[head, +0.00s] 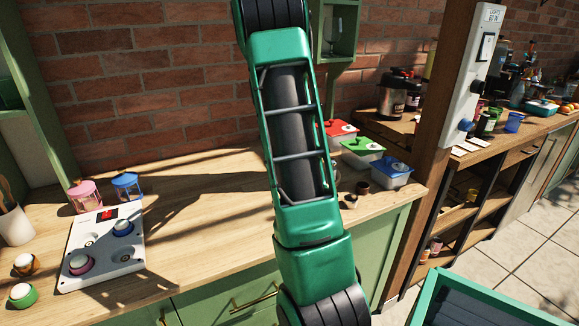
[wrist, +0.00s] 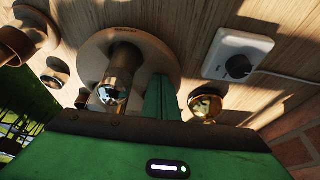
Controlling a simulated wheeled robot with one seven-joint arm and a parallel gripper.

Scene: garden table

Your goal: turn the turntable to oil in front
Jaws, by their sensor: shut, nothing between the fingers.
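The turntable (wrist: 151,54) is a round pale wooden disc in the wrist view, at top centre. A brownish glass bottle with a shiny rounded end (wrist: 115,85) stands on or over it; I cannot tell whether it is the oil. My gripper (wrist: 161,84) is shut and empty, its green fingers at the turntable's lower right edge, beside the bottle. I cannot tell whether they touch the disc. Small dark marks on the disc are unreadable. In the head view my arm hides the turntable and gripper.
A white socket with a black plug and cable (wrist: 238,62) lies right of the turntable. A small brass item (wrist: 205,106) is close by my fingers. Brown round items (wrist: 28,30) are at the left. A white panel (head: 103,248) and lidded boxes (head: 362,150) stand on the counter.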

